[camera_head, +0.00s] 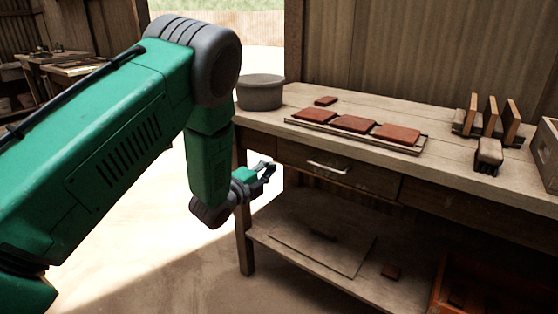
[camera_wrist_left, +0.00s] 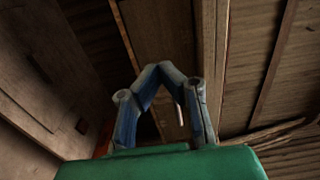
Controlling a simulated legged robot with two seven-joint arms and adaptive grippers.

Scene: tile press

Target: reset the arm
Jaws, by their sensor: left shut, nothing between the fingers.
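My left arm comes in from the left in the head view, large and green. Its gripper (camera_head: 266,172) hangs in front of the left end of the workbench (camera_head: 460,172), below the height of the top and near the drawer (camera_head: 335,168). In the left wrist view the gripper (camera_wrist_left: 160,68) shows its two fingers meeting at the tips, shut and empty. The drawer's handle is partly seen behind the fingers there. My right gripper is in neither view.
On the bench stand a grey bucket (camera_head: 261,94), a tray (camera_head: 295,122) with three red tiles (camera_head: 354,124), one loose tile (camera_head: 326,100), a rack with upright tiles (camera_head: 491,115), a brush (camera_head: 489,154) and a wooden box (camera_head: 547,150). A lower shelf (camera_head: 262,238) lies beneath. Floor left of the bench is clear.

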